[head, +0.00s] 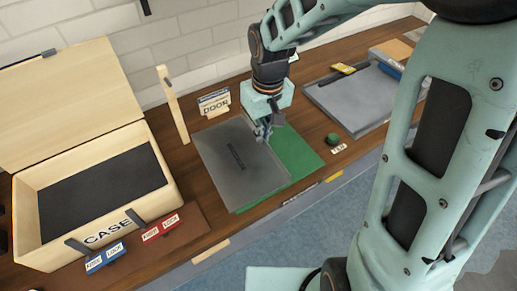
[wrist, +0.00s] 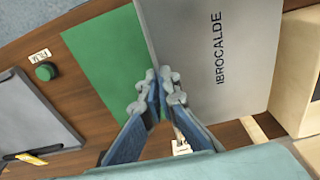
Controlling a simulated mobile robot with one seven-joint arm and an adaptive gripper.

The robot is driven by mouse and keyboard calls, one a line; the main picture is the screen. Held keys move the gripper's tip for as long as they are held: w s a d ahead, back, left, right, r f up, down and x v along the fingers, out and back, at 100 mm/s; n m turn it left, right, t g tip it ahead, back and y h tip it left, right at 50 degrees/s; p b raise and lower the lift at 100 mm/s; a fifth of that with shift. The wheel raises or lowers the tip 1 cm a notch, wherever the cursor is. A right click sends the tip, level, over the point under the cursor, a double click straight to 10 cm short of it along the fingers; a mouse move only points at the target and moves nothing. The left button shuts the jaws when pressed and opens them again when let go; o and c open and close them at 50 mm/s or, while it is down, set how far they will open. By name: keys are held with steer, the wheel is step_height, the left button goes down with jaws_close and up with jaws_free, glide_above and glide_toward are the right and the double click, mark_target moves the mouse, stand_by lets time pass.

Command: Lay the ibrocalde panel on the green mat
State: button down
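The ibrocalde panel (head: 222,165) is a thin grey plate with its dark name on the face; in the wrist view the panel (wrist: 245,50) fills the upper right. It covers the left part of the green mat (head: 296,155), whose right strip stays bare; the mat (wrist: 105,55) shows left of the panel in the wrist view. My gripper (head: 263,134) is at the panel's right edge, near the far corner. Its fingertips (wrist: 165,78) are close together on that edge. The fingers hide the contact, and I cannot tell whether the panel lies flat or slightly raised.
An open wooden case (head: 100,185) stands at the left, with red and blue label blocks in front. A DOOR sign (head: 214,103) and an upright wooden post (head: 173,104) stand behind the panel. A green button (head: 333,138) and a grey tray (head: 352,100) are at the right.

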steer(key=shift+s+a+n, duration=0.3)
steer(key=shift+a, duration=0.1)
steer(key=w+d+f+p, duration=0.2)
steer(key=w+d+f, duration=0.15)
steer(key=w, duration=0.35)
glide_above(277, 141)
steer(key=f, duration=0.5)
steer(key=shift+s+f, duration=0.3)
steer(key=shift+s, duration=0.1)
steer(key=shift+w+f, duration=0.25)
steer(key=shift+f, duration=1.6)
steer(key=shift+f, duration=0.1)
steer(key=c, duration=2.7)
jaws_free()
steer(key=shift+f, duration=0.15)
steer(key=o, duration=0.5)
steer(key=shift+o, duration=0.2)
